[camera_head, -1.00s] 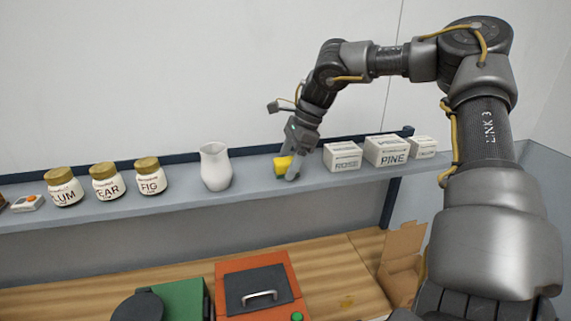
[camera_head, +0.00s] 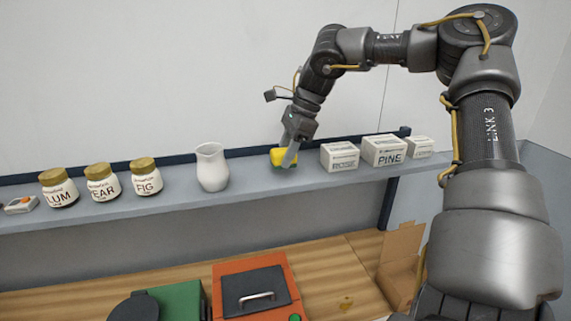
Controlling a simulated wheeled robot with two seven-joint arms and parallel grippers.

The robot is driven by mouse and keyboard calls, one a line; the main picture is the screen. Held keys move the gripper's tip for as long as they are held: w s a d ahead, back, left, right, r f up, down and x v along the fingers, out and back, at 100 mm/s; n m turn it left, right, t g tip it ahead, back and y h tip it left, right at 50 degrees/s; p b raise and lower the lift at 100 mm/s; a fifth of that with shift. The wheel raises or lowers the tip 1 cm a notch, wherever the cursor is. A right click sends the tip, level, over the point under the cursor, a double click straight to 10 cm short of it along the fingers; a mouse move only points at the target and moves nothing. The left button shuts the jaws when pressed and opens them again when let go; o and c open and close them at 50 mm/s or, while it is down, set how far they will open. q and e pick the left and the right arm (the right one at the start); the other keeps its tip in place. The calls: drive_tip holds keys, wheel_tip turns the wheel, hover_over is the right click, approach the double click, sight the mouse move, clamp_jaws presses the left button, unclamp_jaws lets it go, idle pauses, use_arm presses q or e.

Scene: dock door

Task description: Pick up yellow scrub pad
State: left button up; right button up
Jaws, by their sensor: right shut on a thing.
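The yellow scrub pad (camera_head: 279,157) is at the grey shelf, between the white pitcher and the white boxes. It has a green layer along its lower edge. My right gripper (camera_head: 287,157) reaches down from above and is shut on the pad. One finger covers the pad's right part. The pad appears at or slightly above the shelf surface; I cannot tell if it still touches. My left gripper is not in view.
A white pitcher (camera_head: 212,167) stands left of the pad. White boxes, one a PINE box (camera_head: 385,151), stand to its right. Jars, one a FIG jar (camera_head: 146,178), stand further left. Below are an orange box (camera_head: 229,283), a green box (camera_head: 181,301) and an open cardboard box (camera_head: 401,262).

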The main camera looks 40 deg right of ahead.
drive_tip(key=s+a+r+b, duration=0.6)
drive_tip(key=s+r, duration=0.4)
drive_tip(key=s, duration=0.2)
drive_tip(key=shift+s+a+r+b, duration=0.2)
drive_tip(key=shift+s+a+b, duration=0.15)
drive_tip(key=shift+b, duration=0.15)
drive_tip(key=o, duration=0.4)
drive_tip(key=shift+d, duration=0.1)
drive_tip(key=shift+w, duration=0.1)
drive_tip(key=c, duration=0.3)
drive_tip(key=shift+c, duration=0.2)
